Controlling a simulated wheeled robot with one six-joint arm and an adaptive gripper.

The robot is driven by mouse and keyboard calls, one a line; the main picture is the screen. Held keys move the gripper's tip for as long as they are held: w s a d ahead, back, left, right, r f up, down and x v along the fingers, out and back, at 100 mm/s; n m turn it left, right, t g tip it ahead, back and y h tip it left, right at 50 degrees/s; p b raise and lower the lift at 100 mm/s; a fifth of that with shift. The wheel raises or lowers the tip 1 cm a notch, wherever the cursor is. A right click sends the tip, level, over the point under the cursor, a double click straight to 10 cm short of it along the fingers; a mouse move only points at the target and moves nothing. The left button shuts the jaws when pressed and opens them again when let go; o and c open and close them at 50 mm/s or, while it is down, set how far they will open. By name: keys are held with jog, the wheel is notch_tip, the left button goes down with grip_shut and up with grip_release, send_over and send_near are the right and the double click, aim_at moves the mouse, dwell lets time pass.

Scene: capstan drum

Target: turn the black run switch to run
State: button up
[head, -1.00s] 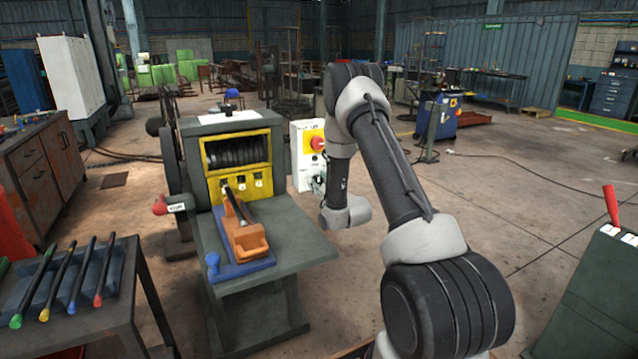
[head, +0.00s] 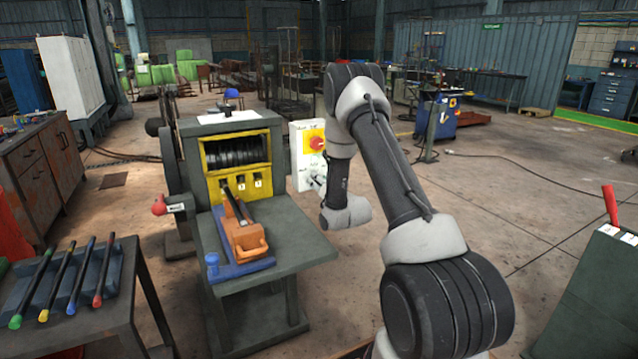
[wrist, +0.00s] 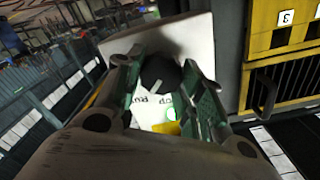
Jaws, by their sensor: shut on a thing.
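The run switch is a black knob (wrist: 160,72) on a white control box, seen in the wrist view between my fingers. My gripper (wrist: 160,98) is shut on it, with a green-padded finger on each side. In the head view the white box (head: 301,172) stands at the right of the yellow-fronted machine. The gripper is small there and the switch cannot be made out. The box's lettering shows upside down and partly covered in the wrist view, so the switch's setting cannot be read.
A red knob (head: 317,143) on a yellow plate sits higher on the box. The machine's yellow frame (head: 262,184) and grey bench (head: 300,248) are close by on the left. A rack of colour-tipped rods (head: 60,285) is at the lower left. The floor at the right is mostly clear.

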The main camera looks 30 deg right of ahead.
jog(key=shift+m, duration=0.6)
jog(key=o, duration=1)
jog(key=shift+s, duration=0.1)
jog(key=s, duration=1.1)
jog(key=shift+s, duration=0.4)
